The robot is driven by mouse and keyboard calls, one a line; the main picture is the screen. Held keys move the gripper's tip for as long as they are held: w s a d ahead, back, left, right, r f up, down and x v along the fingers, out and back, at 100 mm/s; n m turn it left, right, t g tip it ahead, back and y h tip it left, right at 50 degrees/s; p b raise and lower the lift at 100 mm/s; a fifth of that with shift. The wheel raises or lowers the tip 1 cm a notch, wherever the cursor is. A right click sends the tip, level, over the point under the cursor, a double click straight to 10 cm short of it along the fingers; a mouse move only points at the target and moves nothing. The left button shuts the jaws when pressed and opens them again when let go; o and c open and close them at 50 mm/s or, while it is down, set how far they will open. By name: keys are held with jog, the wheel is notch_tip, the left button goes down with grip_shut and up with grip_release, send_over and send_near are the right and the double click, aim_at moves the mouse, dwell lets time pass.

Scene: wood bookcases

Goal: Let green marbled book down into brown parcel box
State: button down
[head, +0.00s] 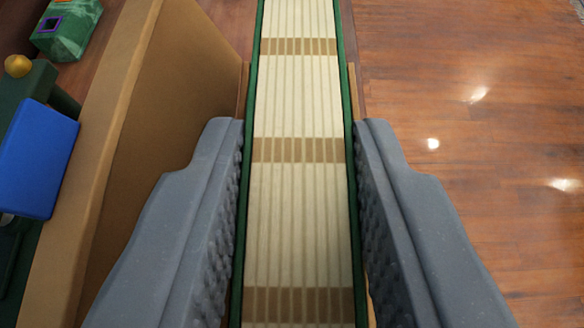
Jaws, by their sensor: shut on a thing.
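The book (298,195) is in the middle of the head view, upright between my fingers. Its thin green covers show on both sides of a cream, ribbed edge with brown bands. My gripper (300,135) is shut on it, one grey finger against each cover. A brown wall with a pale top rim (125,105) stands just left of the book and looks like the brown parcel box. Thin brown strips show beside the book, but what lies under it is hidden. I cannot tell whether the book is inside the box.
Left of the brown wall are a blue block (38,160), a dark green object with a gold ball (17,66), and a green marbled piece with a purple-edged square (68,28). The glossy wood floor (460,110) at right is clear.

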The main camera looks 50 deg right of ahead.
jog(key=shift+s+f+b, duration=0.15)
jog(key=shift+f+b, duration=1.2)
jog(key=shift+w+f+b, duration=0.2)
jog(key=shift+f+b, duration=0.1)
jog(key=shift+f, duration=0.15)
jog(key=shift+f+b, duration=1)
jog(key=shift+b, duration=0.35)
jog(key=c, duration=1.1)
grip_release()
jog(key=shift+r, duration=0.1)
jog(key=shift+o, duration=0.2)
jog(key=shift+s, duration=0.1)
jog(key=o, duration=0.4)
